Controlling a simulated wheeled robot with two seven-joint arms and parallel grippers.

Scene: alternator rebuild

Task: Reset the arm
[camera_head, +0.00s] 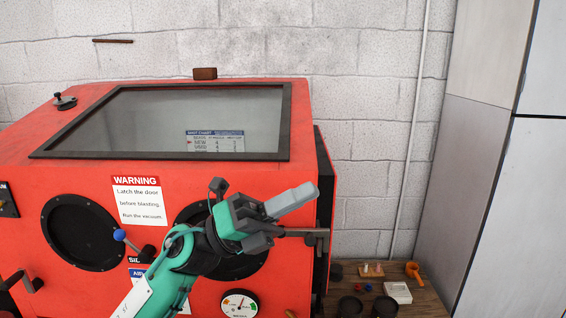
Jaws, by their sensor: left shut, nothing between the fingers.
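My left arm comes up from the bottom of the head view, and its gripper (302,195) is in front of the right part of a red blasting cabinet (70,160). The fingers are shut with nothing between them and point up and to the right. The gripper and wrist hide part of the right round glove port (192,212) and part of the cabinet's right front edge. A dark latch handle (310,234) shows just below the gripper; I cannot tell how far apart they are. My right gripper is not in view.
The cabinet has a dark-framed window (290,120), a left glove port (82,233), a blue-knobbed lever (120,235) and a gauge (239,305). A wooden bench (425,297) at lower right holds a white box (397,292), an orange part (413,270) and dark cups. Grey panels stand at right.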

